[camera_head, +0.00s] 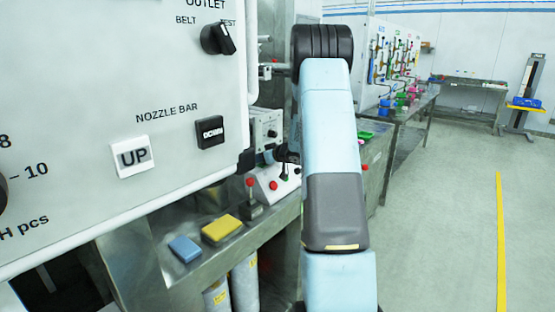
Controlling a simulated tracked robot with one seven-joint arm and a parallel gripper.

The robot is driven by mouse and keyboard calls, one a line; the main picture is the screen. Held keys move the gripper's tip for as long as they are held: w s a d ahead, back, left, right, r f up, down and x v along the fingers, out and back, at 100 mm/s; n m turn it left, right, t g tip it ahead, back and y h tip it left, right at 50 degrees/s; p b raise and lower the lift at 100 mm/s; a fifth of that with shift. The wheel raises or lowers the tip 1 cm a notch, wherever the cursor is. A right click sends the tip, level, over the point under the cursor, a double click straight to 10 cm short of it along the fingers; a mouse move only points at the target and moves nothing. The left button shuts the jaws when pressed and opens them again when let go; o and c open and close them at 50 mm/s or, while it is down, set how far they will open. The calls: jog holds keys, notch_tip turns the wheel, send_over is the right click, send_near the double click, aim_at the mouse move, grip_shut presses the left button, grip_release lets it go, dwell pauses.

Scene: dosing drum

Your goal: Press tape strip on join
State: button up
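I cannot make out a tape strip or a join in the head camera view. My own light blue and grey arm stands in the middle of the picture and hides part of the bench behind it. My gripper does not show, so what it holds, if anything, cannot be seen.
On the metal bench below lie a blue block (185,248) and a yellow block (222,229). The floor (440,240) at right is clear.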

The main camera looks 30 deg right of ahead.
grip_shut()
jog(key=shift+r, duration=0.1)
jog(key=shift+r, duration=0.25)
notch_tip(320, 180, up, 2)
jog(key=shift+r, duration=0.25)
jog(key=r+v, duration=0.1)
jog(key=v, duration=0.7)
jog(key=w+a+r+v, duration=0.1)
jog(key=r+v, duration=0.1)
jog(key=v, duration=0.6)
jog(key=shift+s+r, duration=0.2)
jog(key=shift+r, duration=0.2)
